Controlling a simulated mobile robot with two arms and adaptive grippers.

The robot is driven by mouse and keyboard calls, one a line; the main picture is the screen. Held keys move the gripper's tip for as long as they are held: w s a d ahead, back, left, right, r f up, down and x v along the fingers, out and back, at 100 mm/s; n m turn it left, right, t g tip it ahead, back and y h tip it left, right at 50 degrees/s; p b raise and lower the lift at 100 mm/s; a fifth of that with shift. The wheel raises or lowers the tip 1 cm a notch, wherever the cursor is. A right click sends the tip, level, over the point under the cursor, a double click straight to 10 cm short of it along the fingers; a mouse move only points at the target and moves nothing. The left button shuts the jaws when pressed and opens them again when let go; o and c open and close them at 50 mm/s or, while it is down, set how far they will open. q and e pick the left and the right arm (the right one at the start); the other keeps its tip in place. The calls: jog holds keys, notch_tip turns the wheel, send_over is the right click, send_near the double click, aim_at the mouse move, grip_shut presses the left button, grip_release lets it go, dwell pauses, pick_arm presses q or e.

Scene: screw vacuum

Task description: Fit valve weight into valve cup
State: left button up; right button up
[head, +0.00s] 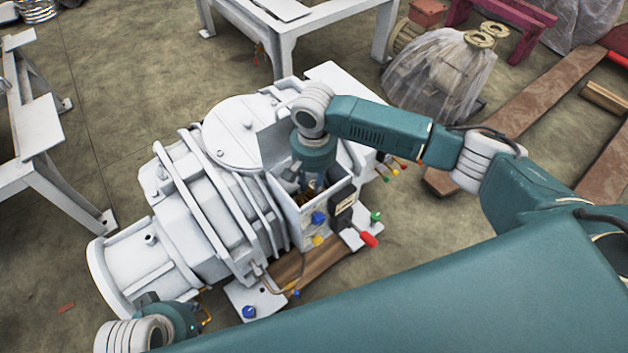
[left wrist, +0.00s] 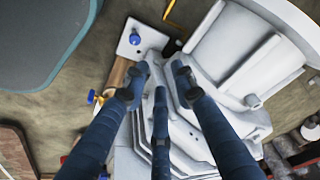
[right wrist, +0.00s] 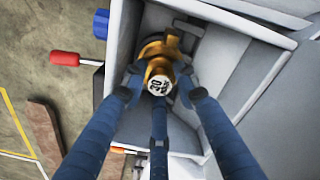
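My right gripper (head: 308,184) reaches down into the open box (head: 341,193) on the side of a large white machine. In the right wrist view its three blue fingers (right wrist: 160,88) close around a brass piece with a white, marked round top (right wrist: 159,86), which looks like the valve weight. More brass (right wrist: 153,47) shows just beyond it inside the box; this may be the valve cup, but the fingers and weight hide how the two meet. My left gripper (left wrist: 160,80) is open and empty, with its fingers apart above the machine's lower end.
The white machine (head: 185,210) fills the middle, with a round lid (head: 240,132) beside the box. Blue and yellow knobs and a red handle (head: 369,240) stick out near the box. White tables (head: 290,25) stand behind and planks (head: 560,90) lie at right.

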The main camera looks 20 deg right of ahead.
aim_at(314, 185)
pick_arm(q)
jog(key=shift+s+f, duration=0.1)
pick_arm(e)
jog(key=shift+r, duration=0.1)
